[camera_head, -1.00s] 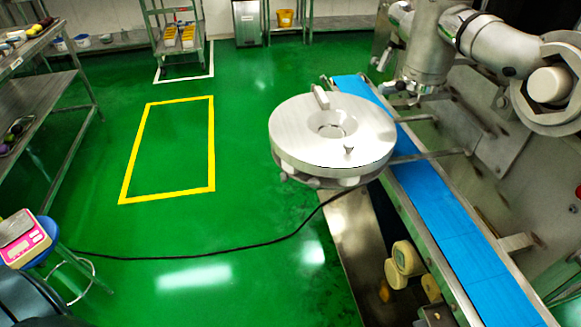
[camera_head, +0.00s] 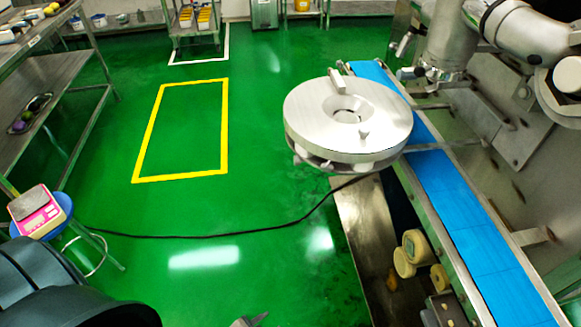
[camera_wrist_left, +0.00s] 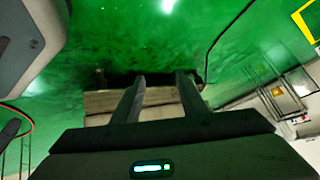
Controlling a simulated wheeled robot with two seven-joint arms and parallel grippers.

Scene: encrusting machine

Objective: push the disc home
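The round silver disc (camera_head: 307,118) sits at the machine, beside and partly over the blue belt. It has a recessed centre hole, a raised bar at its far rim and a small knob near its front. Smaller metal parts show under its rim; whether it is fully seated I cannot tell. My left gripper (camera_wrist_left: 157,82) shows in the left wrist view with its two fingers apart and nothing held between them. The disc is not recognisable in that view. A small grey tip (camera_head: 249,321) shows at the bottom edge of the head view. My right gripper is not identifiable.
The blue conveyor belt (camera_head: 460,205) runs along the machine at the right. A black cable (camera_head: 200,236) crosses the green floor. A pink scale (camera_head: 36,212) stands on a blue stool at the left, near a metal shelf (camera_head: 45,95).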

